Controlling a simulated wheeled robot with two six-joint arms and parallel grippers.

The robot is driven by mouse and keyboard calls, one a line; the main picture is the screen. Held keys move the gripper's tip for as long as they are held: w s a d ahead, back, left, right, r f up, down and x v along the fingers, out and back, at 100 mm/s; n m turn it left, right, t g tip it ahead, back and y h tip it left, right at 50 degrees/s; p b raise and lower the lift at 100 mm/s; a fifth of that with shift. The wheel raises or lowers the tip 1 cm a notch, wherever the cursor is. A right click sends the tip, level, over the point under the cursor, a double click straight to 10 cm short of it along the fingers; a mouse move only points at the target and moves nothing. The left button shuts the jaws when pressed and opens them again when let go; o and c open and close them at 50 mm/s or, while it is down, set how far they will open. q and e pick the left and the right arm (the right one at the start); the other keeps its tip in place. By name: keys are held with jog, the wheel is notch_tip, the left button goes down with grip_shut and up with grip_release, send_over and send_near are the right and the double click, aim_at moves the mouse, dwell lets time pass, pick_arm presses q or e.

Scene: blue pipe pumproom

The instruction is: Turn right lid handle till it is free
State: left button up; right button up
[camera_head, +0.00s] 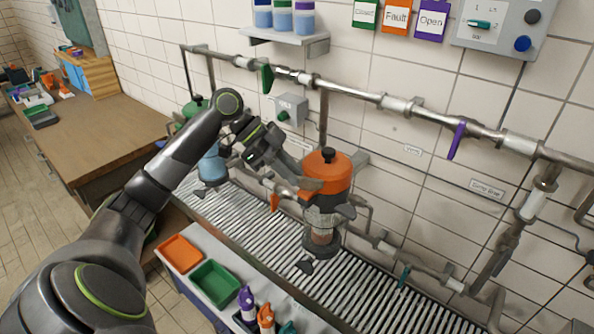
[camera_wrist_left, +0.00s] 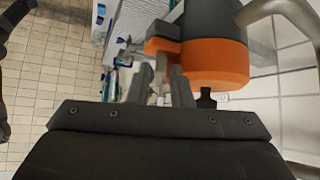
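The right vessel has an orange lid (camera_head: 326,174) with a black knob (camera_head: 327,154) on top. It stands upright on the slatted grate, and dark handle-like parts (camera_head: 345,211) stick out below the lid. My left gripper (camera_head: 306,184) is at the lid's left side, its fingers overlapping the lid in the picture. In the left wrist view the fingers (camera_wrist_left: 161,82) are apart, with the orange lid (camera_wrist_left: 232,62) just beyond and right of them. A grey piece shows between the fingers; I cannot tell whether they touch it. My right gripper is not in view.
Wall pipes with a green lever (camera_head: 267,78) and a purple lever (camera_head: 456,140) run behind the vessel. A blue vessel (camera_head: 211,166) stands left. An orange tray (camera_head: 180,253) and a green tray (camera_head: 215,282) lie in front. The grate (camera_head: 375,300) is clear at front right.

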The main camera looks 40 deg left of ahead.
aim_at(307, 184)
pick_arm(q)
jog(key=shift+x, duration=1.1)
grip_shut()
jog(key=shift+p, duration=0.35)
